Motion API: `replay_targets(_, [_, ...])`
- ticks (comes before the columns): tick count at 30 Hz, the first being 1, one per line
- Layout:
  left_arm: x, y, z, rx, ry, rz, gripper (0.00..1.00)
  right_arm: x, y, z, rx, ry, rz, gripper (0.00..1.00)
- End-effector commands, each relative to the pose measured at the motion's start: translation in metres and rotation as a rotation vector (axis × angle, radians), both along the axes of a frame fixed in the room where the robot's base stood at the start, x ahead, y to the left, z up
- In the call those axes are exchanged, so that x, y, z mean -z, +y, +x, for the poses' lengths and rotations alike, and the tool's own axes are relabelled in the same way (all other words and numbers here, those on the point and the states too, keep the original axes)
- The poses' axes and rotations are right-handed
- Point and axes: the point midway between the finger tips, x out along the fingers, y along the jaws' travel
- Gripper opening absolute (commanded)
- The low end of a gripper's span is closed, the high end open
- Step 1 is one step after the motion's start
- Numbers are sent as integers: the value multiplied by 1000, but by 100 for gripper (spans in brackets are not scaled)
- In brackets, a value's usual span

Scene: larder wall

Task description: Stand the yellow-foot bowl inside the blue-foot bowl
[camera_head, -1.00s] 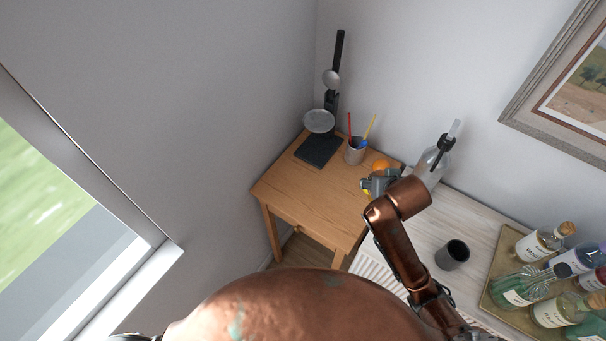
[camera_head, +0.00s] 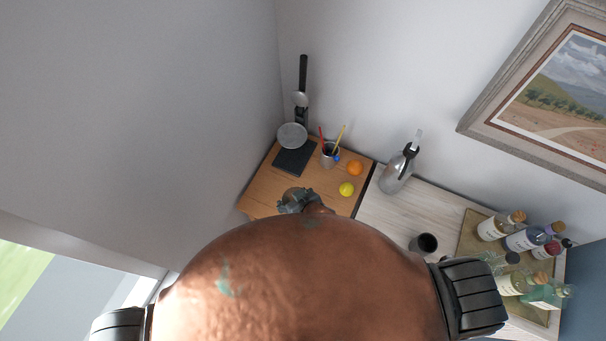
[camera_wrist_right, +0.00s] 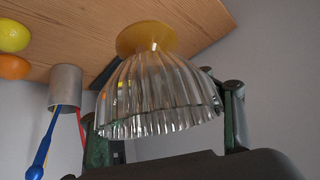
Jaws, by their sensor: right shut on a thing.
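The yellow-foot bowl (camera_wrist_right: 160,92) is a ribbed clear glass bowl with a yellow disc foot. It fills the middle of the right wrist view, where the scene looks upside down, its foot toward the wooden table. My right gripper (camera_head: 297,200) is above the near part of that table in the head view. In the right wrist view my right gripper (camera_wrist_right: 166,118) has a finger on each side of the bowl and is shut on it. Whether the foot touches the table is unclear. The blue-foot bowl and my left gripper are not in view.
The wooden table (camera_head: 262,193) also holds a dark scale-like stand (camera_head: 294,160), a pencil cup (camera_head: 329,155), an orange (camera_head: 355,168) and a lemon (camera_head: 347,189). To the right, a pale counter bears a flask (camera_head: 396,175), a dark cup (camera_head: 424,243) and a bottle tray (camera_head: 470,232).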

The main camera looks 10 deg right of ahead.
Motion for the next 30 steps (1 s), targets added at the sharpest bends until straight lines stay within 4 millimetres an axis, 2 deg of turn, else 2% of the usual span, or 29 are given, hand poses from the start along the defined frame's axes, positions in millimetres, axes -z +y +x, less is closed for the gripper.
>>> replay_targets(4, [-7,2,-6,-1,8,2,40,12,-14,34,3,-5,-7,16])
replay_targets(9, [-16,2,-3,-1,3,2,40,30,-27,73,3,-4,-7,16])
replay_targets(15, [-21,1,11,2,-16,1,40,67,-37,101,4,0,-5,16])
replay_targets(25, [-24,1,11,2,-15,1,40,94,-44,122,3,-1,-4,16])
replay_targets(30, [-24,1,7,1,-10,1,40,118,-43,120,4,-1,-2,16])
